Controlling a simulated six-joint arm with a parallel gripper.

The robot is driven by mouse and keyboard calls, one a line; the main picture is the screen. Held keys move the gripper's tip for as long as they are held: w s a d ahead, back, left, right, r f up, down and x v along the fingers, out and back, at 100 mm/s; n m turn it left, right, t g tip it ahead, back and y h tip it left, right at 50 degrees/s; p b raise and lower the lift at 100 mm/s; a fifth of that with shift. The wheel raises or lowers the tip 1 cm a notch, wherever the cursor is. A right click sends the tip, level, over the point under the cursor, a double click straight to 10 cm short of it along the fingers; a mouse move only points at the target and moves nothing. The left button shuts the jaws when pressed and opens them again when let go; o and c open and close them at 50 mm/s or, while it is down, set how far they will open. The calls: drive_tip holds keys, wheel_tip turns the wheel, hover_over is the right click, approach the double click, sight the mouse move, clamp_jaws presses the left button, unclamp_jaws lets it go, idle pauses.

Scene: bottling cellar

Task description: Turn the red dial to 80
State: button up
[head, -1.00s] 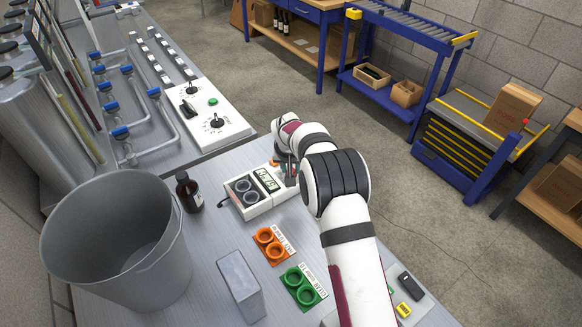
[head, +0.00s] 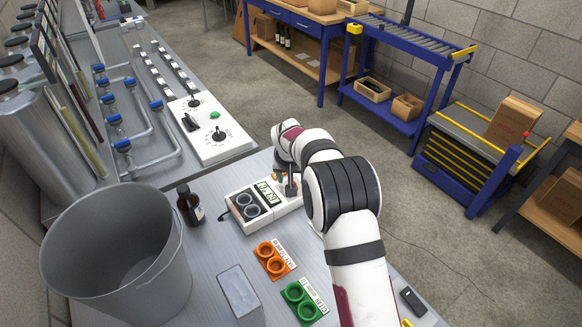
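A white instrument box (head: 243,222) with a lit greenish display (head: 269,192) and two dark round wells (head: 247,205) sits on the bench. The display's digits are too small to read surely. My gripper (head: 287,183) is at the box's far right end, pointing down, partly hidden by my own arm. Small orange-red bits show beside it, but I cannot tell whether they are the red dial. No red dial shows clearly; that end of the box is largely covered. Whether the fingers are open or shut on something cannot be made out.
A brown bottle (head: 190,206) and a grey bucket (head: 70,262) stand left of the box. An orange two-ring holder (head: 266,248), a green one (head: 292,292) and a grey block (head: 239,291) lie nearer. A white panel (head: 222,148) with black knobs is behind.

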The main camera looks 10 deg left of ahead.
drive_tip(key=v, duration=1.2)
drive_tip(key=shift+s+r, duration=0.15)
drive_tip(key=shift+r, duration=0.1)
drive_tip(key=shift+a+m+h, duration=0.3)
drive_tip(key=shift+a+m, duration=0.15)
drive_tip(key=shift+m, duration=0.25)
drive_tip(key=x, duration=1.5)
drive_tip(key=shift+f, duration=0.35)
clamp_jaws()
